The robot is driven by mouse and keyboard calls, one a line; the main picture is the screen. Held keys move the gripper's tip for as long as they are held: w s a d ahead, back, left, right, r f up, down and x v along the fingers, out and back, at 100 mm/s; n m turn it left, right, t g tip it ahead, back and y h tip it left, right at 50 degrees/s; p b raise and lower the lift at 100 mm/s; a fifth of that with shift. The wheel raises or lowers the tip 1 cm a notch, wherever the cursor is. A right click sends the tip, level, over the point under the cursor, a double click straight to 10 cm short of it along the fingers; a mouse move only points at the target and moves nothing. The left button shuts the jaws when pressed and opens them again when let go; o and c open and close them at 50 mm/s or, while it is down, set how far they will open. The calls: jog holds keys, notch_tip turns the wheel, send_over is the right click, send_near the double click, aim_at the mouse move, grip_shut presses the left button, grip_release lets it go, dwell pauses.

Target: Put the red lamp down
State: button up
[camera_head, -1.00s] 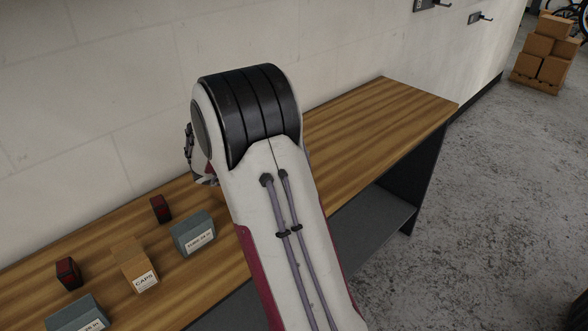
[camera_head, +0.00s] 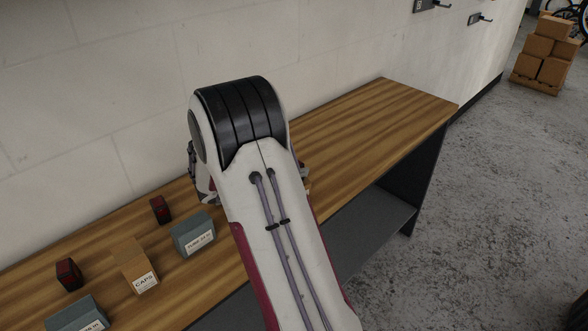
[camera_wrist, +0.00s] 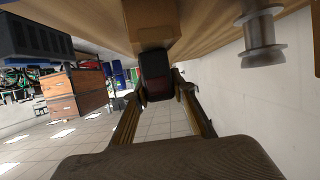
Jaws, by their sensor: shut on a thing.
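In the wrist view my gripper (camera_wrist: 157,92) is shut on a dark red and black lamp (camera_wrist: 156,77), held between the fingertips. The wrist picture is upside down, with the wooden bench at the top. The lamp's far end is close to a brown cardboard box (camera_wrist: 151,22); I cannot tell whether they touch. In the head view my gripper and the held lamp are hidden behind my arm. Two other small red and black lamps stand on the bench, one near the wall (camera_head: 160,209) and one farther left (camera_head: 68,274).
On the wooden bench (camera_head: 375,120) are a carton marked CAPS (camera_head: 136,264), a grey box (camera_head: 194,235) and another grey box (camera_head: 77,316). The wrist view also shows a silver metal part (camera_wrist: 262,38). The bench's right half is clear. A wall runs behind it.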

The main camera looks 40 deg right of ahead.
jog(key=shift+f, duration=0.15)
jog(key=o, duration=1.1)
jog(key=shift+a+r, duration=0.3)
jog(key=shift+a, duration=0.05)
jog(key=v, duration=1.1)
jog(key=shift+a, duration=0.15)
